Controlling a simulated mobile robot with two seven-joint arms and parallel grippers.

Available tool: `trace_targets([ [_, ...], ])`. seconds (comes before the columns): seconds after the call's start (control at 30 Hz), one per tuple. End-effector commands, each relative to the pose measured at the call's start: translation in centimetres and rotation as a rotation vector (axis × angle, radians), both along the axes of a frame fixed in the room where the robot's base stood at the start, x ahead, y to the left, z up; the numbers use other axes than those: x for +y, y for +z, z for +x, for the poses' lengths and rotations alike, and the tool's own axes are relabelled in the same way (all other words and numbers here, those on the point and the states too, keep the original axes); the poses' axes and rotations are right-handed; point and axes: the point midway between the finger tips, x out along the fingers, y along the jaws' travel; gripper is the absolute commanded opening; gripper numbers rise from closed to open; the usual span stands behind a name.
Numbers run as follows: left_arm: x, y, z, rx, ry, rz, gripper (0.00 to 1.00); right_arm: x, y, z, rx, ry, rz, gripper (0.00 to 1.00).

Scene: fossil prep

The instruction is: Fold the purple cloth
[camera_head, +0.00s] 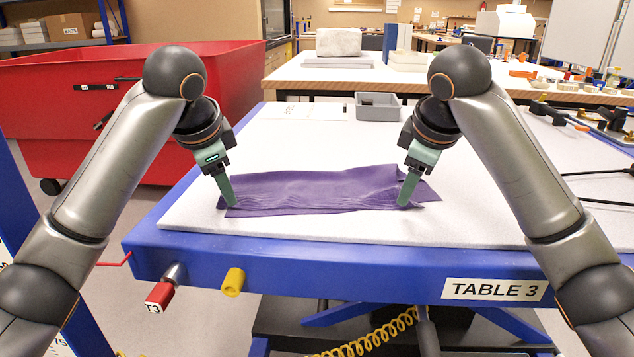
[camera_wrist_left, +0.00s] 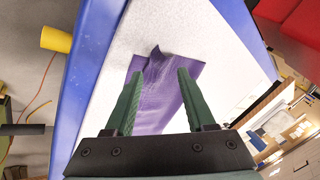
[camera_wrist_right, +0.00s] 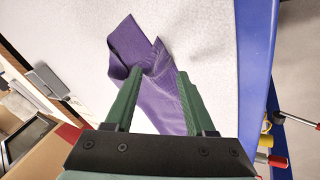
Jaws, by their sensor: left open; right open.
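The purple cloth (camera_head: 318,188) lies on the white top of the table as a long strip running left to right, with wrinkles along its front edge and layered edges at its ends. It also shows in the left wrist view (camera_wrist_left: 165,92) and in the right wrist view (camera_wrist_right: 158,98). My left gripper (camera_head: 230,204) is open at the cloth's left end, its fingers over the near left corner. My right gripper (camera_head: 403,204) is open at the cloth's right end, near the front corner. In both wrist views the fingers stand apart over the cloth; whether they touch it is unclear.
The table (camera_head: 480,215) has a blue frame and free white surface around the cloth. A grey tray (camera_head: 377,107) stands behind it. Tools and black cables (camera_head: 600,195) lie at the right. A red bin (camera_head: 60,115) stands at the left.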

Motion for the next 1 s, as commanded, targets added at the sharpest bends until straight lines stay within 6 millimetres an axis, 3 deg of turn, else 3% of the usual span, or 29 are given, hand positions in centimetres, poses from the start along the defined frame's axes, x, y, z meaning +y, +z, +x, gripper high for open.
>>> trace_targets([
  [0.1, 0.2, 2.0, -1.0, -0.009, 0.003, 0.005, 0.55, -0.2, 2.0, -1.0, -0.009, -0.002, -0.006, 0.55],
  [0.43, 0.1, 5.8, -4.3, -0.006, 0.003, 0.003, 0.55, -0.1, 5.8, -4.3, -0.005, -0.002, -0.003, 0.55],
  [0.77, 0.1, 6.5, -5.0, 0.0, 0.002, 0.0, 0.55, -0.1, 6.4, -5.0, 0.001, -0.002, -0.001, 0.55],
  [1.0, -0.1, 6.7, -4.7, -0.001, -0.006, 0.0, 0.31, 0.1, 6.7, -4.7, 0.001, 0.007, 0.0, 0.31],
])
